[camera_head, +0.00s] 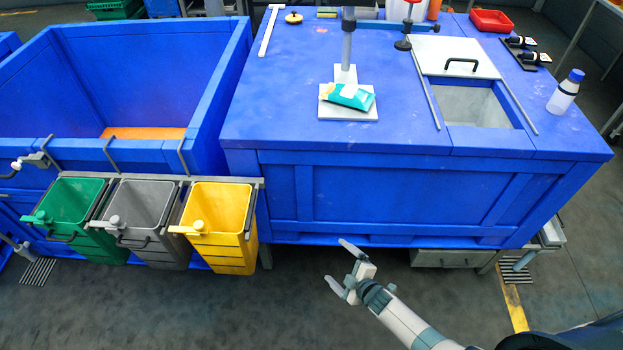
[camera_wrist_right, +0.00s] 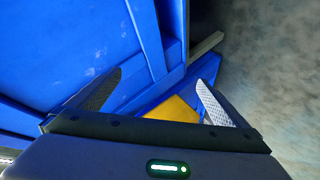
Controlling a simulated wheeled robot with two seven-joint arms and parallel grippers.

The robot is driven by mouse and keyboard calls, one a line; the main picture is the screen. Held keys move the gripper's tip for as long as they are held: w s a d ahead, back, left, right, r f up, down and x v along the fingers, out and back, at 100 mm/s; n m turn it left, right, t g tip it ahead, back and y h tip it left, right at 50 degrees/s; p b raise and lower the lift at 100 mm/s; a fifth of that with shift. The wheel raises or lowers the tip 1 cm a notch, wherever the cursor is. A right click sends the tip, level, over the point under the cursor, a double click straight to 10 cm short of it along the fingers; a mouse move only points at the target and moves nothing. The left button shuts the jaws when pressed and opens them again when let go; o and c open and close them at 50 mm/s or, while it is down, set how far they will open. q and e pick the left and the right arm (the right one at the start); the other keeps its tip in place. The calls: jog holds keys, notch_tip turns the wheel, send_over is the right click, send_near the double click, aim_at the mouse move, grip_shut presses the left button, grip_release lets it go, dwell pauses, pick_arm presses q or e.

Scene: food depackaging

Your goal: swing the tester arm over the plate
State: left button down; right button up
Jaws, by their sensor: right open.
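The tester stand has a grey post (camera_head: 347,45) at the back middle of the blue table. Its dark blue tester arm (camera_head: 378,25) reaches from the post to the right and carries an upright rod with a dark round foot (camera_head: 402,45). The foot is to the right of the white plate (camera_head: 330,110), not above it. A teal packet (camera_head: 352,97) lies on the plate. My right gripper (camera_head: 343,264) is open and empty, in front of the table and below its top; its fingers also show in the right wrist view (camera_wrist_right: 158,80). My left gripper is out of view.
Green (camera_head: 75,200), grey (camera_head: 140,205) and yellow (camera_head: 217,210) bins hang at the left. A lidded opening (camera_head: 480,105), a bottle (camera_head: 565,92) and a red tray (camera_head: 491,20) are on the right. The table's front left is clear.

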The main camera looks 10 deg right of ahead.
jog(key=s+d+f+m+g+h, duration=0.1)
jog(key=s+d+f+m+g, duration=0.15)
jog(key=s+f, duration=0.6)
jog(key=s+d+f+m+g+h, duration=0.1)
jog(key=s+f+m+g+h, duration=0.15)
jog(key=s+f, duration=0.65)
jog(key=s+f+m+g, duration=0.2)
jog(key=s+m+g, duration=0.1)
jog(key=s, duration=1.2)
jog(key=s+f+m+g, duration=0.2)
jog(key=s+m, duration=0.1)
jog(key=s, duration=1.3)
jog(key=shift+d+f+m+g, duration=0.25)
jog(key=shift+d+m+g, duration=0.05)
jog(key=shift+d+g, duration=0.1)
jog(key=shift+s, duration=0.1)
jog(key=shift+c, duration=0.6)
